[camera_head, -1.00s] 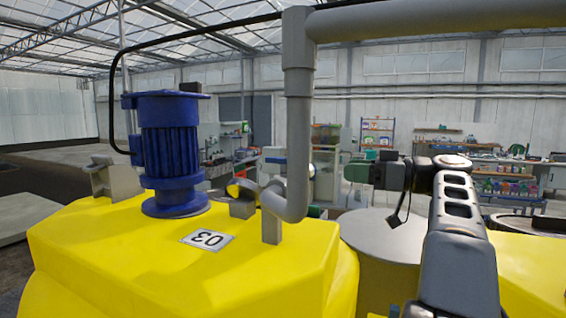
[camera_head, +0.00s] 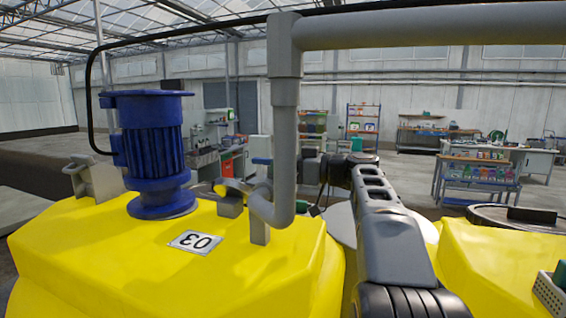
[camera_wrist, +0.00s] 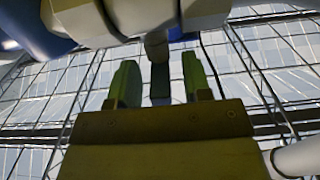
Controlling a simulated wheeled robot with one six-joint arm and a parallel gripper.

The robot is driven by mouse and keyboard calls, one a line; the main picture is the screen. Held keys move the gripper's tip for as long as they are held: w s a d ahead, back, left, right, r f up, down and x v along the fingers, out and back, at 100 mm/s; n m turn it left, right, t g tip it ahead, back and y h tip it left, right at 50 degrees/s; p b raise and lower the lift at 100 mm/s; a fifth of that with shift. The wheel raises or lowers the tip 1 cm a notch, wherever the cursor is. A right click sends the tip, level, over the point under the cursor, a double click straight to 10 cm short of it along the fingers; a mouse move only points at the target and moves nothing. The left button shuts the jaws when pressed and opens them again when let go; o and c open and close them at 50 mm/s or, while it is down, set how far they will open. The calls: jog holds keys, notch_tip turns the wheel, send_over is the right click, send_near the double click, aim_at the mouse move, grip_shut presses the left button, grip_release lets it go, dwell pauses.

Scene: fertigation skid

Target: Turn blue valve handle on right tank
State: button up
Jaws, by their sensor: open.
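A small blue valve handle (camera_head: 262,160) shows just left of the grey vertical pipe in the head view, above the yellow tank (camera_head: 90,250) marked 03. My arm reaches in from the right, behind that pipe, and the pipe hides my fingertips there. In the wrist view my gripper (camera_wrist: 160,75) is open, with its green fingers apart. A dark blue-grey bar (camera_wrist: 159,85) lies between the fingers, apart from both; it looks like the handle, but shadow makes this unsure.
A grey pipe (camera_head: 284,140) rises from the tank top and runs right above my arm. A blue motor (camera_head: 152,145) stands on the tank's left. Benches stand far behind.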

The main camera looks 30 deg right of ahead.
jog(key=shift+a, duration=0.1)
jog(key=shift+c, duration=0.2)
grip_shut()
jog(key=shift+w+d+n+g+y, duration=0.15)
jog(key=shift+w+n+g+y, duration=0.05)
jog(key=shift+n+g+y, duration=0.35)
jog(key=shift+w+d+n+g+y, duration=0.1)
jog(key=shift+w+n+g+y, duration=0.05)
jog(key=shift+n+g+y, duration=0.4)
jog(key=shift+w+d+r+n+g+y+p, duration=0.15)
jog(key=shift+n+g+y, duration=0.15)
jog(key=shift+g, duration=0.3)
jog(key=shift+a+n+g+y+p, duration=0.1)
jog(key=shift+n+g+y+p, duration=0.1)
jog(key=shift+n+g, duration=0.3)
jog(key=shift+g, duration=0.5)
jog(key=shift+o, duration=0.2)
grip_release()
jog(key=b+v, duration=0.1)
jog(key=v, duration=1.3)
jog(key=shift+f, duration=0.4)
